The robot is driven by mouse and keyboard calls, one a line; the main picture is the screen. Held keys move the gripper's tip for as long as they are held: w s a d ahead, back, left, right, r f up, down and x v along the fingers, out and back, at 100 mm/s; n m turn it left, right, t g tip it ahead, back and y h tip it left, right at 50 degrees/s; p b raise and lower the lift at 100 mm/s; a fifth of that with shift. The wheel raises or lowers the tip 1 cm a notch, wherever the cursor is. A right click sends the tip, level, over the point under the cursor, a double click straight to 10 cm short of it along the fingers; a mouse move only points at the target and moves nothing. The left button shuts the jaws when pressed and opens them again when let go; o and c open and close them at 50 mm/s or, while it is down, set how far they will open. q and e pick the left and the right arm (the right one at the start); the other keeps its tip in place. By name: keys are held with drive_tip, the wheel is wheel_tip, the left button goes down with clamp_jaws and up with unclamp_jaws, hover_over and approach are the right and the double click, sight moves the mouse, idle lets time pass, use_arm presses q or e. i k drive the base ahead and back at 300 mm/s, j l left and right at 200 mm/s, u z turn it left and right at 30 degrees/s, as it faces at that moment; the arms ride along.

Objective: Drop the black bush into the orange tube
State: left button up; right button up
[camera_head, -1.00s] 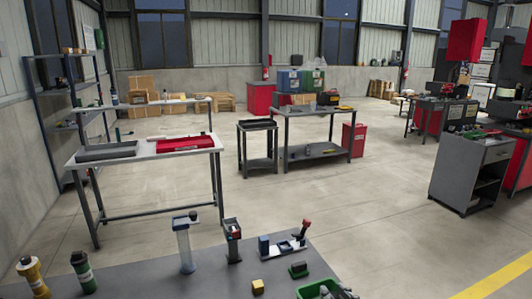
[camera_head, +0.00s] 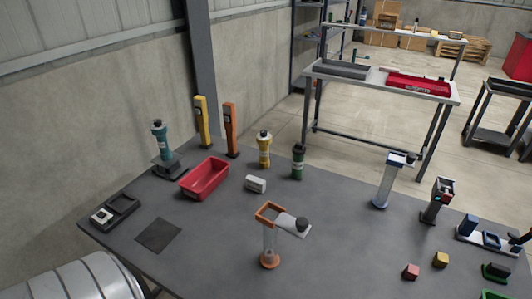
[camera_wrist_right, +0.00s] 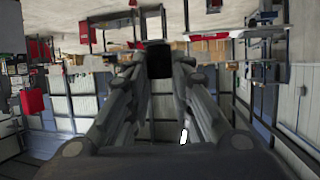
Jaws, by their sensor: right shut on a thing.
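The orange tube (camera_head: 269,242) stands upright on the grey table in the head view, with a clear body, an orange square rim and an orange base. A pale ledge juts from its right side near the top, with a dark rounded piece (camera_head: 302,224) on it. In the right wrist view my right gripper (camera_wrist_right: 160,68) is shut on a dark piece, the black bush (camera_wrist_right: 159,76), between its fingertips. The bush's far side is hidden, and that view does not show the tube. My right gripper and left gripper are outside the head view.
On the table (camera_head: 215,255) are a red bin (camera_head: 204,180), a white block (camera_head: 255,184), yellow (camera_head: 264,150) and green (camera_head: 298,162) bottles, and a teal bottle on a stand (camera_head: 161,143). A blue-based tube (camera_head: 386,183) stands right. Table around the orange tube is mostly clear.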

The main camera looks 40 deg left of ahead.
sight(269, 252)
drive_tip(key=u, duration=0.7)
drive_tip(key=k+j+z, duration=0.15)
drive_tip(key=j, duration=0.25)
drive_tip(key=j+z, duration=0.15)
drive_tip(key=j, duration=0.25)
